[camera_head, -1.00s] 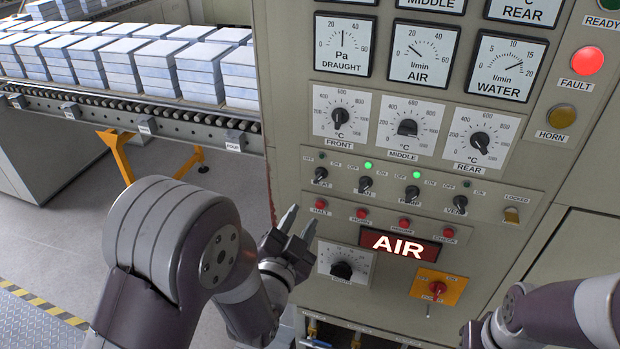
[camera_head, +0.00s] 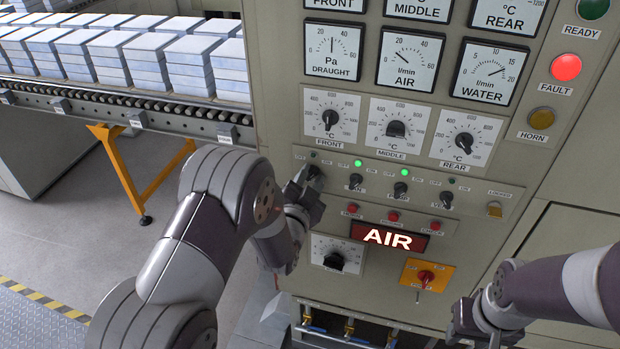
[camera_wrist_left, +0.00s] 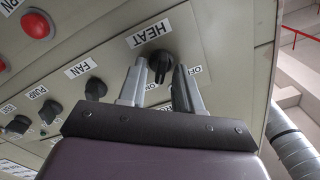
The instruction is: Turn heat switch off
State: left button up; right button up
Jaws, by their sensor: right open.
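The HEAT switch is a black rotary knob (camera_wrist_left: 160,62) under a HEAT label in the left wrist view, with an OFF label (camera_wrist_left: 195,71) beside it. In the head view it is mostly hidden by my left gripper (camera_head: 300,180). My left gripper is open, with one finger on each side of the knob; I cannot tell whether they touch it. The small lamp above HEAT (camera_head: 314,155) looks dark. My right gripper (camera_head: 462,318) is low at the right, apart from the panel switches.
The FAN knob (camera_head: 355,181), PUMP knob (camera_head: 400,189) and another knob (camera_head: 446,198) sit in the same row. FAN and PUMP lamps are lit green. Red buttons (camera_head: 352,209) and a lit AIR sign (camera_head: 388,237) lie below. A conveyor with stacked blocks (camera_head: 120,55) is at left.

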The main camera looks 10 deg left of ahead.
pick_arm(q)
grip_shut()
jog(key=shift+f+n+b, duration=0.2)
jog(key=shift+n+b, duration=0.7)
jog(key=shift+b, duration=0.2)
jog(key=n+b, duration=0.5)
jog(key=n, duration=0.1)
jog(key=n+b, duration=0.2)
jog(key=b, duration=0.1)
jog(key=shift+a+n+b, duration=0.25)
jog(key=shift+n+b, duration=0.1)
jog(key=shift+n, duration=0.05)
jog(key=shift+r+n+b, duration=0.1)
jog(key=shift+n+b, duration=0.85)
jog(key=shift+n, duration=0.05)
jog(key=shift+a+r+n+b, duration=0.1)
jog(key=shift+r+n+b, duration=0.05)
jog(key=shift+n+b, duration=0.55)
jog(key=shift+o, duration=1)
grip_release()
